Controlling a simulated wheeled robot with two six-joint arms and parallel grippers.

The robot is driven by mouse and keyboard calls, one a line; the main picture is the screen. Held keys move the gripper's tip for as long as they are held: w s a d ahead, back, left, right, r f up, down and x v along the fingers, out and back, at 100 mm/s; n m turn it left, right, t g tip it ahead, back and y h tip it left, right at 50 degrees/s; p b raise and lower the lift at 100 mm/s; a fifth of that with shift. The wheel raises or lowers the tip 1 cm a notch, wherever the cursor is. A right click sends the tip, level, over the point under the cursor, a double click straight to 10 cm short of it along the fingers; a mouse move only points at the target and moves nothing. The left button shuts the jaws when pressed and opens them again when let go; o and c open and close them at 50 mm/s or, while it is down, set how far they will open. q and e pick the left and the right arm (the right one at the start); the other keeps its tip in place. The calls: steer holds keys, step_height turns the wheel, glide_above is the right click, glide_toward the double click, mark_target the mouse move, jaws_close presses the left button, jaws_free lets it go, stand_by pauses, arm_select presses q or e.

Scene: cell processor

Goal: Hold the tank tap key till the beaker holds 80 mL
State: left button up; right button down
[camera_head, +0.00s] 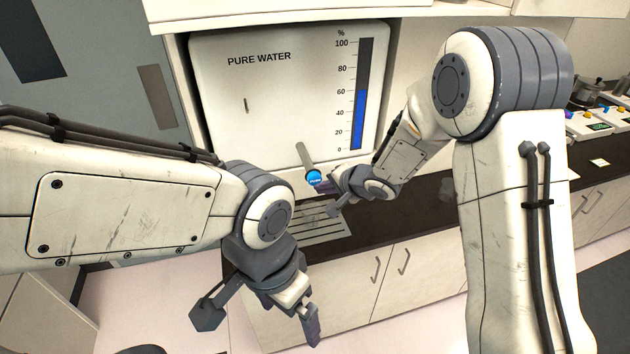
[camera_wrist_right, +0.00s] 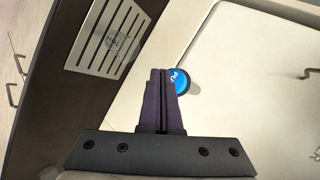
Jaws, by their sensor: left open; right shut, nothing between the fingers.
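The white PURE WATER tank (camera_head: 230,100) stands at the back, its gauge (camera_head: 359,115) blue up to about 60 %. Its tap (camera_head: 304,155) sticks out with a blue round key (camera_head: 315,178) at the end. My right gripper (camera_head: 323,188) is shut and empty, right at the blue key; in the right wrist view its fingertips (camera_wrist_right: 161,72) overlap the edge of the key (camera_wrist_right: 181,80). I cannot tell if they press it. A faint clear round shape, perhaps the beaker (camera_wrist_right: 118,46), shows on the drain grate; its level is unreadable. My left gripper (camera_head: 312,335) is open and empty, low in front.
The metal drain grate (camera_head: 318,232) is set in the dark counter (camera_head: 375,232) below the tap. White cabinet doors (camera_head: 400,285) are under it. Lab devices (camera_head: 590,122) stand on the counter at the far right.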

stand_by(0.5)
steer(key=shift+w+a+p, duration=0.15)
steer(key=shift+w+p, duration=0.25)
steer(key=shift+p, duration=0.25)
steer(key=shift+w+a+p, duration=0.15)
steer(key=shift+w+p, duration=0.4)
steer(key=shift+p, duration=0.05)
stand_by(6.2)
